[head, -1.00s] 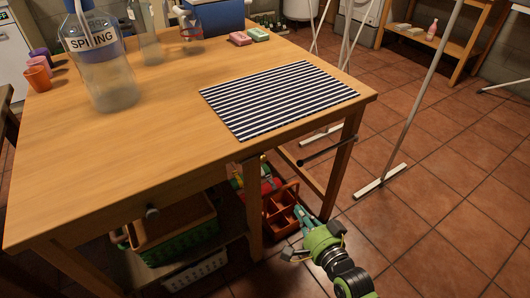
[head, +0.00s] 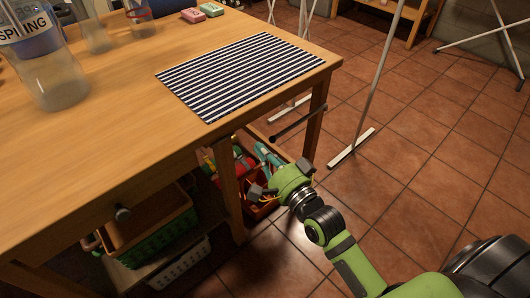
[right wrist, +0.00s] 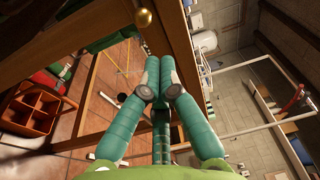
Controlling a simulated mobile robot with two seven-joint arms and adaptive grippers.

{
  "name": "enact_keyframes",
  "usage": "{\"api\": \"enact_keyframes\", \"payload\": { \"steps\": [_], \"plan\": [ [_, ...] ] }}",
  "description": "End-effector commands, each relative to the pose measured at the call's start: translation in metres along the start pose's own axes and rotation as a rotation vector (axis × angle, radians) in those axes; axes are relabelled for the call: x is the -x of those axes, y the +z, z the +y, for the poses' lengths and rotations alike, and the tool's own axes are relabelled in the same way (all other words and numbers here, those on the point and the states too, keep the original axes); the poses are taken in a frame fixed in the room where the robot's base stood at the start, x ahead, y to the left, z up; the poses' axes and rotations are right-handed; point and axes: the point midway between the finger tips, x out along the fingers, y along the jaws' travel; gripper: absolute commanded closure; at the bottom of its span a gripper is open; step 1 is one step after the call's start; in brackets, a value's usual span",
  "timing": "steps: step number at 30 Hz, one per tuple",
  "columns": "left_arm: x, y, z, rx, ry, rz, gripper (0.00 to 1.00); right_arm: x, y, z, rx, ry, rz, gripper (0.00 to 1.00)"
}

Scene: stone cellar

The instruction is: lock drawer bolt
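The wooden table (head: 110,130) has a dark round knob (head: 122,213) on its front drawer. A dark bar (head: 298,122) shows below the tabletop at the right end; I cannot tell if it is the bolt. My right gripper (head: 266,153) is low beside that end, below tabletop height. In the right wrist view its teal fingers (right wrist: 160,68) meet at the tips with nothing seen between them. A brass knob (right wrist: 144,18) on wood shows just beyond the tips, apart from them. My left gripper is out of view.
A striped mat (head: 240,75) and a large bottle (head: 50,75) are on the table. Green basket (head: 160,238) and an orange divided caddy (right wrist: 34,108) are below. A thin pole on a white foot (head: 352,147) stands right of the table.

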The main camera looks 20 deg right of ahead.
Motion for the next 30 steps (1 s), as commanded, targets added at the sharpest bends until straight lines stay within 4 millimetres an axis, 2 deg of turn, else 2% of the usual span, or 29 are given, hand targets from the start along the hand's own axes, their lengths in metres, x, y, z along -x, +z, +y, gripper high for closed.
{"api": "enact_keyframes", "payload": {
  "steps": [1,6,12,25,30],
  "plan": [
    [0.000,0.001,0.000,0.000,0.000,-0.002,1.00,-0.011,0.000,-0.001,0.000,-0.003,0.000,1.00],
    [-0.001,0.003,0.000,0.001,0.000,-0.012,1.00,-0.041,0.000,0.000,-0.001,-0.002,0.000,1.00],
    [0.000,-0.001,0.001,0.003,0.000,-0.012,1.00,-0.062,0.001,0.000,0.000,0.000,-0.001,1.00],
    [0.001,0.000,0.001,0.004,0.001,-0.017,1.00,-0.067,0.001,0.000,-0.001,0.001,-0.002,1.00],
    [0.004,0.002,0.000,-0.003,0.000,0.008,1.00,-0.065,0.015,-0.004,-0.007,0.004,-0.002,1.00]
  ]
}}
